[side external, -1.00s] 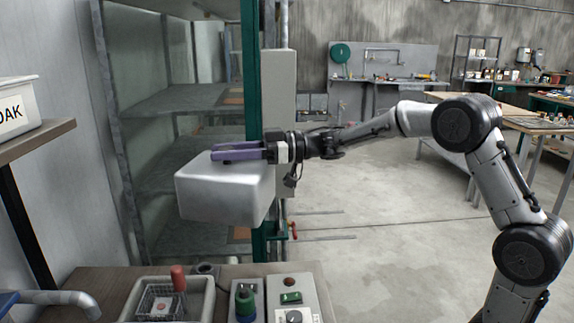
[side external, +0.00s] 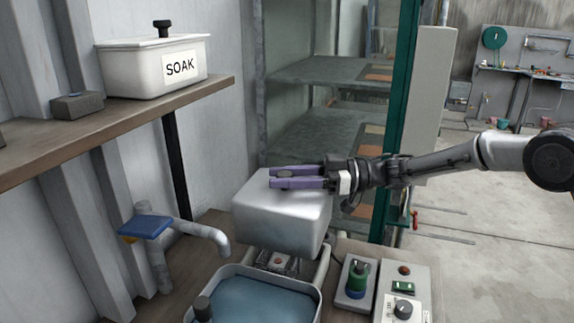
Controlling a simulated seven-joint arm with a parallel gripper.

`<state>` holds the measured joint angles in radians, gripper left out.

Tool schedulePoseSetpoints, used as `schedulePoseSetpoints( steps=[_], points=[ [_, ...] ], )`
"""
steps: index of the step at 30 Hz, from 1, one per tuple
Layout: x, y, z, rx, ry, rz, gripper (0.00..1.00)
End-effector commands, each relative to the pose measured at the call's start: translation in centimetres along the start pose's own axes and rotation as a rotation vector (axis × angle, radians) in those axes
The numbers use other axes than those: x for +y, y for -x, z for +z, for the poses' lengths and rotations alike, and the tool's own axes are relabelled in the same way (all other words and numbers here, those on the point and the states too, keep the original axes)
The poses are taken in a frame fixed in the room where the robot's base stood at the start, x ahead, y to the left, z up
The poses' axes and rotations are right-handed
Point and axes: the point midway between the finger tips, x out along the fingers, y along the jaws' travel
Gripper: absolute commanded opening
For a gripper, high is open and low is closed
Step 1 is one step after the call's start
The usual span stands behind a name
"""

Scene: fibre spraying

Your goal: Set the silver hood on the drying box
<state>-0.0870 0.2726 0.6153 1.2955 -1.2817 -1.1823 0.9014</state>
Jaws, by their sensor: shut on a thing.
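The silver hood (side external: 280,222) is a smooth metallic box-shaped cover, held up roughly level. My gripper (side external: 283,178) reaches in from the right, its two purple fingers shut at the top of the hood; the grip point is partly hidden between them. Below the hood is a pale open box (side external: 321,268), which looks like the drying box. The hood hides most of it; a bit of wire frame and a small plate with a red dot (side external: 277,261) show inside. The hood appears above the box, though the exact gap between them cannot be told.
A basin of bluish water (side external: 262,303) stands in front, with a grey pipe (side external: 200,232) at its left. Switch boxes (side external: 405,292) sit to the right. A shelf (side external: 125,115) with a white SOAK tub (side external: 155,72) is at upper left. Green-posted racks (side external: 390,135) stand behind.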

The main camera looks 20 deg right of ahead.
Motion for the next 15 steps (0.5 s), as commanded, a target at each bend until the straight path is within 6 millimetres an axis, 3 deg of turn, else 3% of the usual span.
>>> schedulePoseSetpoints(
  steps=[15],
  points=[
    [0.0,0.0,5.4,0.002,-0.001,0.0,0.0]
  ],
)
